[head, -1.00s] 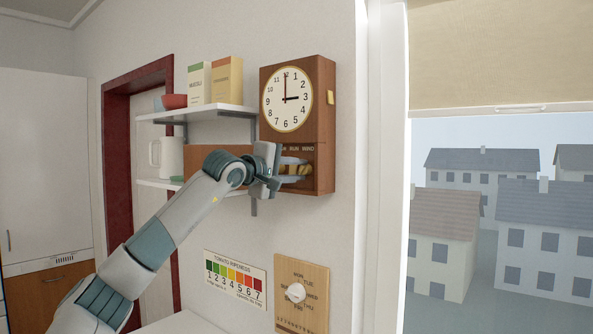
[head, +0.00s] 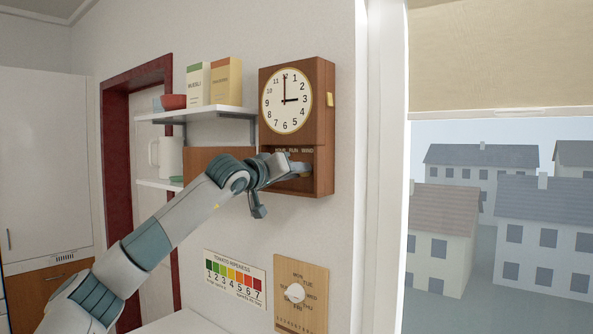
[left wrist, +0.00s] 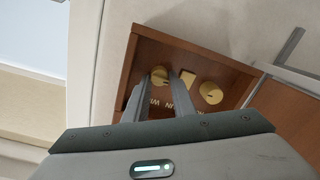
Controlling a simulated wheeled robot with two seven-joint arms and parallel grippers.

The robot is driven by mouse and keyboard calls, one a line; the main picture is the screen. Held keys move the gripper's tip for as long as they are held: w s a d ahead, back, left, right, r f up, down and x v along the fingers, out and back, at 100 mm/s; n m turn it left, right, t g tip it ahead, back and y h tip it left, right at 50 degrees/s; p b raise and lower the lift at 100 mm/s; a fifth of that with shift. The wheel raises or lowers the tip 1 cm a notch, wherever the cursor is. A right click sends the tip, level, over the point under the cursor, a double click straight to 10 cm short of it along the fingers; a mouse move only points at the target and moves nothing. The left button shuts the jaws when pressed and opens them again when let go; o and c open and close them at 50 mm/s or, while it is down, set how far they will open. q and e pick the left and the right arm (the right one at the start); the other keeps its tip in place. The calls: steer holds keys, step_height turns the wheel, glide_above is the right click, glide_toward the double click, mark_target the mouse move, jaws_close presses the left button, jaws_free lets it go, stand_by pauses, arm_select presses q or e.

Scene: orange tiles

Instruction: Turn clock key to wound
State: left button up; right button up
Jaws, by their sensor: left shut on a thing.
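The wooden wall clock (head: 325,110) has a white dial (head: 287,101) and a lower recess labelled HOUR, RUN and WIND. My left gripper (head: 300,167) reaches into this recess from the left and hides most of it in the head view. In the left wrist view, the clock appears turned over. There a round brass key (left wrist: 159,76) lies between my left fingertips, on the WIND side, and the gripper is shut on it. A squarish brass piece (left wrist: 188,77) and another round brass knob (left wrist: 211,92) sit beside it, outside the fingers. My right gripper is not in view.
White shelves (head: 205,112) with boxes, a red bowl (head: 173,101) and a white jug (head: 170,157) are left of the clock. A ripeness chart (head: 236,280) and a wooden dial board (head: 301,300) hang below. A window (head: 500,200) is at right.

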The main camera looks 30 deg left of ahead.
arm_select(q)
steer(key=shift+d+f+m+p, duration=0.15)
steer(key=shift+m+p, duration=0.25)
steer(key=shift+m, duration=1.8)
steer(key=shift+f, duration=0.1)
steer(key=o, duration=0.7)
steer(key=shift+o, duration=0.2)
steer(key=shift+s, duration=0.1)
